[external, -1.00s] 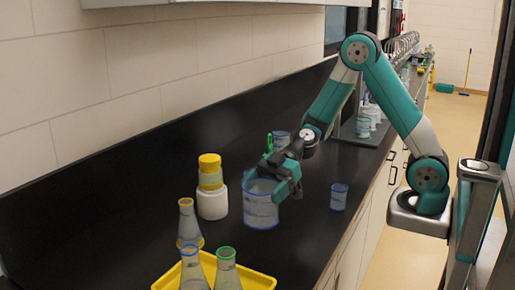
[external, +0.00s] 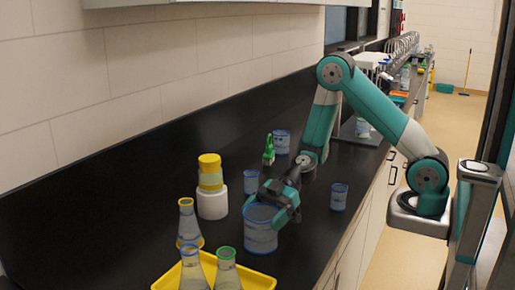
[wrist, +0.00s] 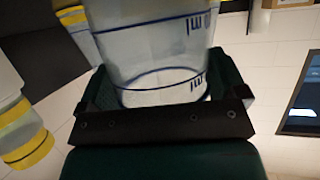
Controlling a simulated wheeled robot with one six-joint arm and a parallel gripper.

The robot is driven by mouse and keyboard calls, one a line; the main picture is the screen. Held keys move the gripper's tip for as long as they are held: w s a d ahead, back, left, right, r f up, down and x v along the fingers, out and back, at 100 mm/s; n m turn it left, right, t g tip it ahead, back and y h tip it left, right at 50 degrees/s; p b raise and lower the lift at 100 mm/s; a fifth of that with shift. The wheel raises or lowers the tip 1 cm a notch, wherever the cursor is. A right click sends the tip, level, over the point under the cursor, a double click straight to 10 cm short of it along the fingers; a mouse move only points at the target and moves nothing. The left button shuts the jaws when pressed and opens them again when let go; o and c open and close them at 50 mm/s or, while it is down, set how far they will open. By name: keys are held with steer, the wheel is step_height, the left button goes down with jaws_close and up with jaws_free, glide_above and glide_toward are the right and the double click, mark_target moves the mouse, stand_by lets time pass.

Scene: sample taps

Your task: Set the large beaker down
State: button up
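The large beaker (external: 261,236) is clear with a blue rim and stands upright near the middle of the counter in the external view. My gripper (external: 272,203) is at its upper part, with a finger on either side. In the wrist view, the beaker (wrist: 150,55) fills the space between my two fingers (wrist: 158,88), which look closed against its sides. I cannot tell whether its base touches the black counter (external: 120,235).
A yellow-capped white bottle (external: 212,200) stands left of the beaker. Small blue-rimmed beakers stand behind (external: 251,181) and to the right (external: 339,197). A green brush (external: 268,150) is farther back. Flasks and a yellow tray (external: 255,281) are in front.

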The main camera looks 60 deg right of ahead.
steer(key=shift+o, duration=0.5)
steer(key=shift+r+p, duration=0.2)
steer(key=shift+p, duration=0.1)
steer(key=shift+d, duration=0.35)
steer(key=b+v, duration=0.2)
steer(key=v, duration=0.9)
steer(key=s+r+m+g+h, duration=0.1)
steer(key=s+r+m+h, duration=0.1)
steer(key=s, duration=0.3)
steer(key=s+r+m+g+h, duration=0.1)
steer(key=s+r+m+h, duration=0.1)
steer(key=s, duration=0.4)
steer(key=s+a+r+m+g+h, duration=0.1)
steer(key=s+r+m+h, duration=0.1)
steer(key=s+m+h, duration=0.2)
steer(key=shift+s+r+h, duration=0.2)
steer(key=shift+s+h, duration=0.3)
steer(key=shift+s, duration=0.2)
